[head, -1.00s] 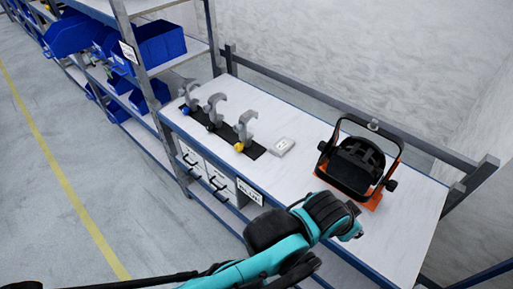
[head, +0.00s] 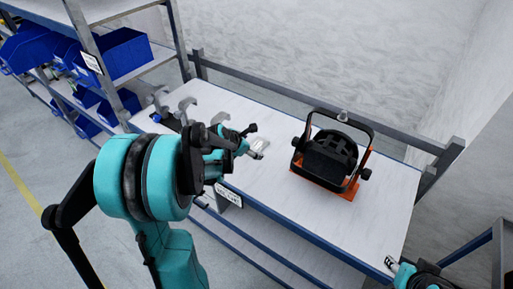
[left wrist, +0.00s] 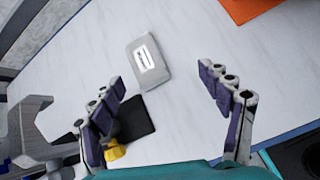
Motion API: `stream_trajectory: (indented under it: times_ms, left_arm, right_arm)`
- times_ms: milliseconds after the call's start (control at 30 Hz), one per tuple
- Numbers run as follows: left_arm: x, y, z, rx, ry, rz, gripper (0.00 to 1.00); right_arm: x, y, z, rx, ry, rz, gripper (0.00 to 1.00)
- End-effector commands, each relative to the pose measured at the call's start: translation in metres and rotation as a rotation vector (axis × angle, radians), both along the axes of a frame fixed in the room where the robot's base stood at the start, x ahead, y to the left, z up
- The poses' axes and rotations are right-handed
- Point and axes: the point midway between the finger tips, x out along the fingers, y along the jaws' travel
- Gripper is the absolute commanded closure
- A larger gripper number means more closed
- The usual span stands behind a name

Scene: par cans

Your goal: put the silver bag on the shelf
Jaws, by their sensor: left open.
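The silver bag (head: 258,147) is a small flat grey packet with a white label, lying on the white workbench top (head: 270,185). In the left wrist view the bag (left wrist: 137,78) lies flat, just beyond the fingers. My left gripper (head: 246,140) is over the bench close to the bag and partly overlaps it in the head view. In the left wrist view its two fingers (left wrist: 160,82) are spread apart with nothing between them. Part of my right arm's end (head: 400,268) shows at the lower right by the bench's front edge; its finger state is unclear.
A black par can with an orange base (head: 333,158) stands right of the bag. Grey clamps (head: 187,110) stand on a dark strip left of it. A shelf rack with blue bins (head: 122,50) is at the left. The bench front right is clear.

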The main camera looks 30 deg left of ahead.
Motion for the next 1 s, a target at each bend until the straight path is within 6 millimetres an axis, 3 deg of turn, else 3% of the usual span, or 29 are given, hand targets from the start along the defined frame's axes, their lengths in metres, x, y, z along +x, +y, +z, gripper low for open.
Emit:
stream_trajectory:
  times_ms: [100,233,567,800,1000]
  left_arm:
    - [0.010,0.025,-0.018,-0.151,-0.008,0.164,0.22]
    - [0.016,0.035,-0.029,-0.228,-0.012,0.243,0.22]
    - [0.040,0.033,-0.052,-0.240,-0.013,0.253,0.22]
    - [0.067,0.029,-0.076,-0.238,-0.012,0.251,0.22]
    - [0.072,0.029,-0.078,-0.238,-0.013,0.253,0.22]
  right_arm:
    - [0.000,0.000,-0.001,0.000,0.000,0.000,0.60]
    - [0.000,0.000,-0.003,0.000,0.000,0.000,0.60]
    - [0.000,0.000,-0.015,0.000,0.000,0.000,0.60]
    - [0.000,0.000,-0.031,0.000,0.000,0.000,0.60]
    - [0.000,0.000,-0.031,0.000,0.000,0.000,0.60]
